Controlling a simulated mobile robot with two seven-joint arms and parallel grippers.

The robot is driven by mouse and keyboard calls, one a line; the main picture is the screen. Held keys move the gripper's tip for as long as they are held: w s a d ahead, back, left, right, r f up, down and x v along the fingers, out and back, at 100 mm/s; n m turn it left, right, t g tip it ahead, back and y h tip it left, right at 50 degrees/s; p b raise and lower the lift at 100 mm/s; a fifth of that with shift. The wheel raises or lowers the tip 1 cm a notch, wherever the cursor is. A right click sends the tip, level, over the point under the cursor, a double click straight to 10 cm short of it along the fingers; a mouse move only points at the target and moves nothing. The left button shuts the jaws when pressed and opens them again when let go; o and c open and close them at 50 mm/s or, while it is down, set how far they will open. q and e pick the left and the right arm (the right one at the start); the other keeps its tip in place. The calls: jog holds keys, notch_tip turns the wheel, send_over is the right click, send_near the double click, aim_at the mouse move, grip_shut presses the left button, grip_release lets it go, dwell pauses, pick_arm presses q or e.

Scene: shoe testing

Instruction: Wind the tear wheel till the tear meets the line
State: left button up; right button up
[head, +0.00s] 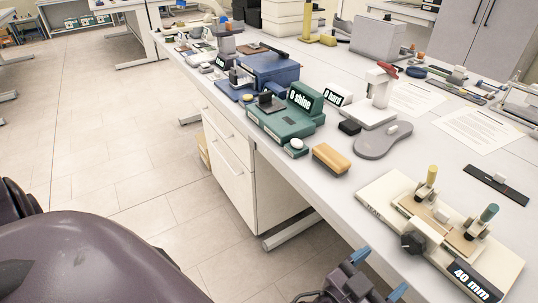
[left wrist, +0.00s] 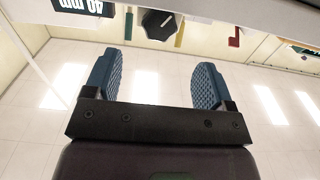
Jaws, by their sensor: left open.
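The tear tester is a cream base (head: 372,194) marked TEAR at the front right of the bench, with a 40 mm sign (head: 472,282). Its black tear wheel (head: 413,243) sits on the side facing me; it also shows in the left wrist view (left wrist: 159,25). A yellow-topped post (head: 430,178) and a teal-topped post (head: 487,216) stand on it. The tear and the line are too small to make out. My left gripper (head: 379,273) is open and empty, apart from the wheel. In the left wrist view the wheel lies beyond its blue fingertips (left wrist: 157,62). My right gripper is out of view.
A wooden brush (head: 331,158), a grey shoe sole (head: 382,140) and a green shine tester (head: 285,119) stand farther back on the bench. A black strip (head: 496,185) lies beyond the tear tester. The bench's front edge runs beside my gripper; open floor lies left.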

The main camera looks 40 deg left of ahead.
pick_arm(q)
jog(key=s+a+f+n+g+y, duration=0.1)
jog(key=s+a+f, duration=0.4)
jog(key=a+f, duration=0.5)
jog(key=s+a+f+n+g+y, duration=0.1)
jog(key=s+a+f+g+y, duration=0.3)
jog(key=a+f, duration=0.6)
jog(key=shift+s+a+f+n+g+y+b, duration=0.45)
jog(key=shift+s+a, duration=0.7)
jog(key=shift+a, duration=1.05)
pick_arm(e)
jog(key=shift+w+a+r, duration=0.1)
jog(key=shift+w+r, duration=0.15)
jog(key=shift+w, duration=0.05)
